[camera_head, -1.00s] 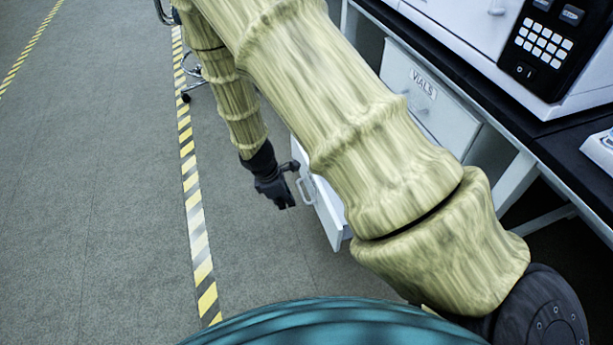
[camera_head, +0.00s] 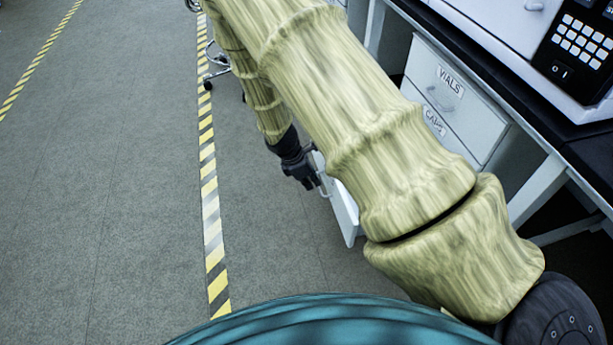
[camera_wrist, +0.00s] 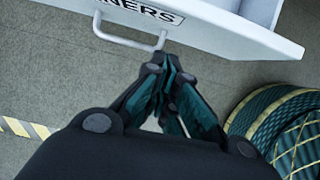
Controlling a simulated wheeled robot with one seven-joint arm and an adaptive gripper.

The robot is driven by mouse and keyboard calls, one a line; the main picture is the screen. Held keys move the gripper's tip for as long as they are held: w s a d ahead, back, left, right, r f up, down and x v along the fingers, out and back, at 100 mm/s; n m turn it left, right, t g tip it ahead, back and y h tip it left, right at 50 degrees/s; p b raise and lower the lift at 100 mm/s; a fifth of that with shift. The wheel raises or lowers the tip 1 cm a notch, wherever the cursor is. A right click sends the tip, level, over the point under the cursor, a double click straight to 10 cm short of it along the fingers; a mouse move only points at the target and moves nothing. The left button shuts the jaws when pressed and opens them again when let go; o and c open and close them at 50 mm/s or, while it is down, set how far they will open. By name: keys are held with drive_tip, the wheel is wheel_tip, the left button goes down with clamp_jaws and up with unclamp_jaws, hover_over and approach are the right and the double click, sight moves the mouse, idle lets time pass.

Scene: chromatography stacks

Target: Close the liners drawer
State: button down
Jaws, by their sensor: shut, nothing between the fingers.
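The liners drawer (camera_head: 345,212) is pulled out low on the white cabinet, mostly hidden behind my arm in the head view. In the wrist view its white front (camera_wrist: 225,30) shows part of a label ending in "NERS" and a white bar handle (camera_wrist: 128,40). My gripper (camera_head: 312,184) is at the drawer front, beside the handle. In the wrist view my gripper (camera_wrist: 165,62) is shut and empty, its fingertips just below the right end of the handle. Whether they touch the drawer front or handle I cannot tell.
Above are the drawers labelled VIALS (camera_head: 442,90) and CAPS (camera_head: 432,122), both looking closed. A dark-topped bench (camera_head: 480,75) carries a white instrument with a keypad (camera_head: 582,48). Open grey floor with a yellow-black stripe (camera_head: 210,200) lies to the left. A wheeled chair base (camera_head: 215,70) stands behind.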

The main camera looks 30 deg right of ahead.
drive_tip(key=shift+s+d+b, duration=0.25)
drive_tip(key=shift+d, duration=0.7)
drive_tip(key=shift+s+d+b, duration=0.2)
drive_tip(key=shift+d+b, duration=0.05)
drive_tip(key=shift+d, duration=0.7)
